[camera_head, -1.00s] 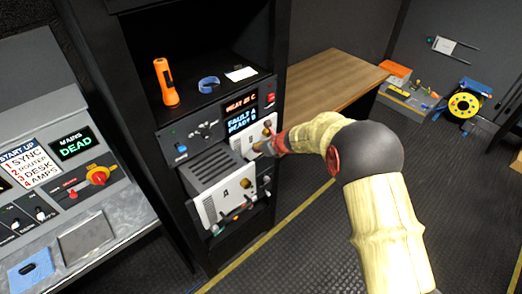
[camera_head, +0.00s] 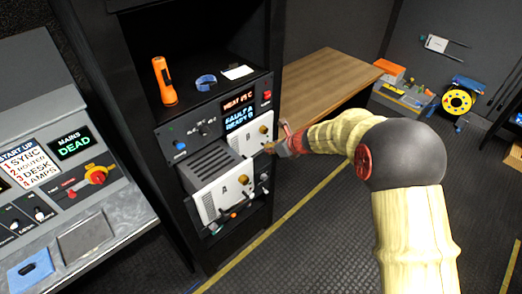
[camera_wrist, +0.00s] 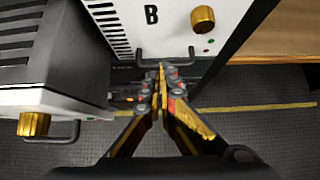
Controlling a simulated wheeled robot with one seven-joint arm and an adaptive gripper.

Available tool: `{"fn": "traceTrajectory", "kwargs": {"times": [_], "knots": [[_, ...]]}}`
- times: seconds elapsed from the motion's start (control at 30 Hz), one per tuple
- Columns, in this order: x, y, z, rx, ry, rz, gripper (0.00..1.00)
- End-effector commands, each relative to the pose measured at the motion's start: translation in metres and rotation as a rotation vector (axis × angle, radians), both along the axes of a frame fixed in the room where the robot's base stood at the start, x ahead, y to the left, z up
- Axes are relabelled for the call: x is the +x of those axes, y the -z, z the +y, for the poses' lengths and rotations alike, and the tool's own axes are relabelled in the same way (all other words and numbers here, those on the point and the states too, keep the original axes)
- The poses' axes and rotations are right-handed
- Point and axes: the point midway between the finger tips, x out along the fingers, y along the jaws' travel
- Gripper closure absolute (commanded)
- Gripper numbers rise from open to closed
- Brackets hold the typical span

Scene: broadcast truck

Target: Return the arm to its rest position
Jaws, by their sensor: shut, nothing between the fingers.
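My gripper (camera_head: 272,149) is shut and empty, just in front of the rack at the right edge of the module marked B. My arm reaches in from the lower right of the head view. In the wrist view my gripper (camera_wrist: 160,75) has its fingertips together close to the handle of module B (camera_wrist: 150,25). I cannot tell whether the tips touch that handle. Module B also shows in the head view (camera_head: 240,142), seated in the rack. Module A (camera_head: 222,190) sticks out of the rack to the left of my gripper.
The rack (camera_head: 180,125) carries an orange torch (camera_head: 164,82), a blue band (camera_head: 206,82) and a white card (camera_head: 237,72) on its shelf. A grey console (camera_head: 100,205) stands at the left, a wooden desk (camera_head: 320,80) behind. Open floor (camera_head: 310,240) lies to the right of the rack.

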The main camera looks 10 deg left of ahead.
Motion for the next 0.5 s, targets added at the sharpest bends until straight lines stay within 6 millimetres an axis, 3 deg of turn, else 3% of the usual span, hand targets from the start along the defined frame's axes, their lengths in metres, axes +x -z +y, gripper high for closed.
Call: {"fn": "traceTrajectory", "kwargs": {"times": [0.03, 0.17, 0.5], "knots": [[-0.003, -0.011, -0.005, 0.001, 0.000, -0.005, 1.00], [-0.011, -0.022, -0.015, 0.001, 0.000, -0.003, 1.00], [-0.017, -0.030, -0.021, -0.001, -0.005, -0.005, 1.00]]}}
